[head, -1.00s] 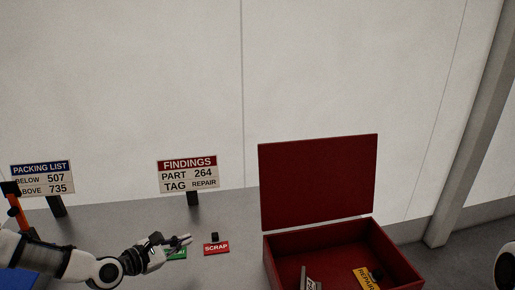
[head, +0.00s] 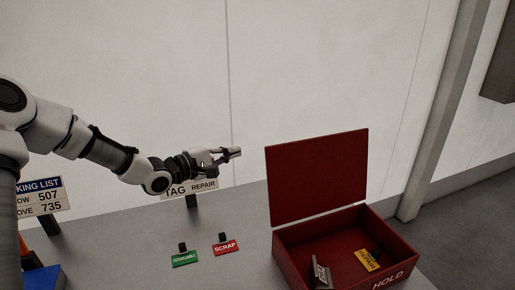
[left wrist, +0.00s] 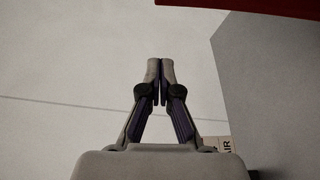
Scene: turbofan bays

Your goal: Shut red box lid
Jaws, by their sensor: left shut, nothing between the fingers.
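The red box (head: 290,255) stands on the grey table at the right, with "HOLD" on its front. Its red lid (head: 318,178) is up, standing nearly upright at the back edge. Inside lie a yellow repair tag (head: 367,260) and a grey metal part (head: 321,274). My left gripper (head: 238,152) is raised left of the lid, apart from it, fingers pointing right. In the left wrist view its fingers (left wrist: 161,68) are together and empty, and a red edge, likely the lid (left wrist: 255,5), shows at the top right. My right gripper is not in view.
A green tag (head: 185,259) and a red scrap tag (head: 226,247) lie on the table (head: 130,250) left of the box. A packing list sign (head: 40,198) and a blue bin (head: 45,278) are at left.

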